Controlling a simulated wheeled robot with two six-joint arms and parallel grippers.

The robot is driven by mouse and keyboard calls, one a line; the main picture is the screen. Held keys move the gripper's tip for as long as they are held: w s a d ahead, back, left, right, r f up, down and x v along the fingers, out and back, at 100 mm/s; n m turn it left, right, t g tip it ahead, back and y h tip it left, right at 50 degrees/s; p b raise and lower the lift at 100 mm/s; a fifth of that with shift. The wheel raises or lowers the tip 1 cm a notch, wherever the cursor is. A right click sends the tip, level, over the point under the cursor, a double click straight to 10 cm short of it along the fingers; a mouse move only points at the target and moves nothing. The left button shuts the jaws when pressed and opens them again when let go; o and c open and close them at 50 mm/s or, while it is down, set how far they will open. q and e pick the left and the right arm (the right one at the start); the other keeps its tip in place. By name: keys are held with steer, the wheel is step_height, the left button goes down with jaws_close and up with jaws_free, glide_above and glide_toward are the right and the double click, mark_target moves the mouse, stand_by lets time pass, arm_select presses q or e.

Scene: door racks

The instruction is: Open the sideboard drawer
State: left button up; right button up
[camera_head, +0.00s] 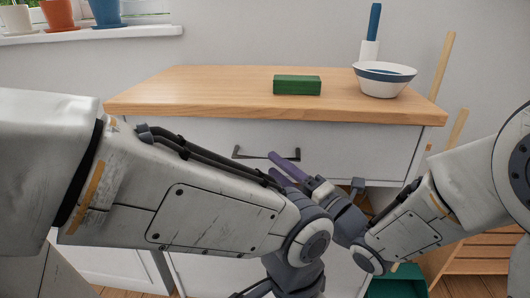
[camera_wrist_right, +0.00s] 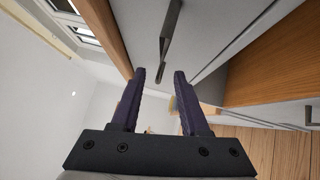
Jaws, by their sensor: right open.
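The white sideboard drawer (camera_head: 210,140) lies under the wooden top and looks shut. Its dark bar handle (camera_head: 252,155) is near the middle of the front. My right gripper (camera_head: 284,168) is open and empty, its purple fingers close to the handle's right end. In the right wrist view the handle (camera_wrist_right: 172,32) lies just beyond and between the open fingertips (camera_wrist_right: 160,74). I cannot tell whether they touch it. My left arm crosses in front of the drawer and bends down at its wrist; its fingers are not visible.
On the wooden top (camera_head: 190,88) are a green block (camera_head: 297,85) and a white bowl (camera_head: 384,82) with a blue band. A dark green bin (camera_head: 398,284) and a wooden slatted rack (camera_head: 485,258) stand at lower right. Potted plants line the windowsill at upper left.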

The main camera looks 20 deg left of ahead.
mark_target(266, 159)
steer(key=shift+x, duration=2.2)
steer(key=shift+c, duration=0.3)
jaws_close()
